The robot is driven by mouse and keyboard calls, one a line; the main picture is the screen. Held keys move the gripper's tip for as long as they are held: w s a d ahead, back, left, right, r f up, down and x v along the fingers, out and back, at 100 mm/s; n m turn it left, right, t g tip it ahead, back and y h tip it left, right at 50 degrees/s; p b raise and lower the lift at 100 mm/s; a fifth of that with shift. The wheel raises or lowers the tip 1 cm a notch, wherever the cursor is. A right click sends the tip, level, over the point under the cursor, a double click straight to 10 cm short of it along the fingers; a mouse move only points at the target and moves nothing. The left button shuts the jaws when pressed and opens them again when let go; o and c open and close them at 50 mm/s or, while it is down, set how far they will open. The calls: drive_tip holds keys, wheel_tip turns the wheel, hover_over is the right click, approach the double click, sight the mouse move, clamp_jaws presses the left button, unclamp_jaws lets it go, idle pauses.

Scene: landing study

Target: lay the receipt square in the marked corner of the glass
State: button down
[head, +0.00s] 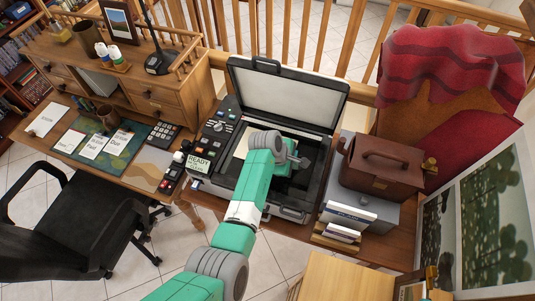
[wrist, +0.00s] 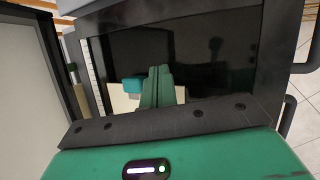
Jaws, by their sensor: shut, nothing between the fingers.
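The flatbed scanner (head: 312,203) stands open, its lid (head: 285,97) raised. Its dark glass (wrist: 215,65) fills the middle of the wrist view, with a pale ruled strip (wrist: 97,70) along the left side. My gripper (wrist: 158,68) is over the glass, its green fingers shut together with nothing between them. A pale sheet, likely the receipt (wrist: 119,103), shows beside and partly behind the fingers. In the head view a pale sheet edge (head: 241,147) shows left of my arm, which hides much of the glass. I cannot make out the corner mark or whether the fingers touch the sheet.
A control panel (head: 213,135) with a READY display sits left of the scanner. A brown leather bag (head: 382,166) and stacked books (head: 345,217) stand to the right. A wooden desk (head: 45,150) with papers and a black chair (head: 80,220) are at left.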

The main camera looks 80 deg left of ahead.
drive_tip(key=shift+f, duration=0.3)
drive_tip(key=shift+r, duration=0.1)
idle(0.5)
drive_tip(key=shift+s, duration=0.1)
drive_tip(key=shift+s+a, duration=0.35)
drive_tip(key=shift+s, duration=0.05)
drive_tip(key=shift+s, duration=0.1)
drive_tip(key=shift+s+a, duration=0.5)
drive_tip(key=shift+s, duration=0.15)
drive_tip(key=shift+s+a, duration=0.1)
drive_tip(key=shift+s, duration=0.1)
